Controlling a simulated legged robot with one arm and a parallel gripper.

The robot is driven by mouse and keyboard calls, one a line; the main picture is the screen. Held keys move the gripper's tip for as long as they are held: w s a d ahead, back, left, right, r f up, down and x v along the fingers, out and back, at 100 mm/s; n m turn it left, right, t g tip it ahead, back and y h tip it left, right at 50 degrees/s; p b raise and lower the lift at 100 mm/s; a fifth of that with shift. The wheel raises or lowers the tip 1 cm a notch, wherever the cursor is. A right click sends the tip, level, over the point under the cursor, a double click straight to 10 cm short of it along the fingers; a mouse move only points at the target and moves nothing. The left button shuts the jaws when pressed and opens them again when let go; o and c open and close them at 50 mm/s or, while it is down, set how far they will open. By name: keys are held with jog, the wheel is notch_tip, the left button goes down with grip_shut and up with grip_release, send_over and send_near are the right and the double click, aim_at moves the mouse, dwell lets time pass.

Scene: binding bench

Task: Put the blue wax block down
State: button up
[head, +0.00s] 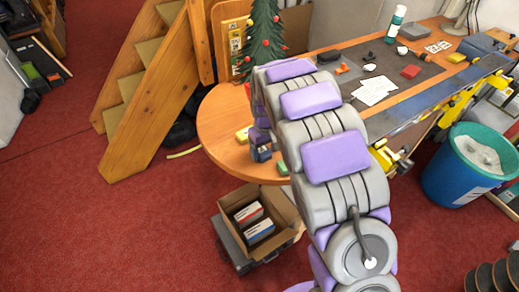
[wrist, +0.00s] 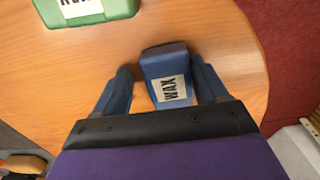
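The blue wax block (wrist: 163,66), with a white WAX label, is between the fingers of my gripper (wrist: 161,78) in the wrist view. The right finger is against or very near its side; a thin strip of wood shows between the left finger and the block. The fingers look open around it. In the head view the block (head: 262,154) is at the near part of the round wooden table (head: 218,125), below my gripper (head: 261,142). Whether its underside touches the tabletop is hard to tell.
A green block (wrist: 85,10) lies on the table, also in the head view (head: 282,168). An open cardboard box (head: 283,207) stands below the table edge. Bare wood lies left of the block.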

aim_at(264, 149)
jog(key=shift+o, duration=0.8)
jog(key=d, duration=0.2)
jog(key=shift+s+d+r, duration=0.1)
jog(key=shift+d, duration=0.3)
jog(key=shift+a, duration=0.2)
jog(key=a+r, duration=0.2)
jog(key=a, duration=0.1)
jog(key=shift+r+p, duration=1.2)
jog(key=shift+r, duration=3.7)
jog(key=s+d+r+m, duration=0.2)
jog(key=s+d+r, duration=0.25)
jog(key=d, duration=0.35)
jog(key=s+d+r+m+g, duration=0.1)
jog(key=s+d, duration=0.4)
jog(key=s, duration=1.2)
jog(key=s+d+r+m, duration=0.1)
jog(key=s+d+m, duration=0.2)
jog(key=s, duration=1.4)
jog(key=shift+s+d+r+m+g, duration=0.15)
jog(key=shift+s+d+m+g, duration=0.25)
jog(key=shift+d, duration=0.6)
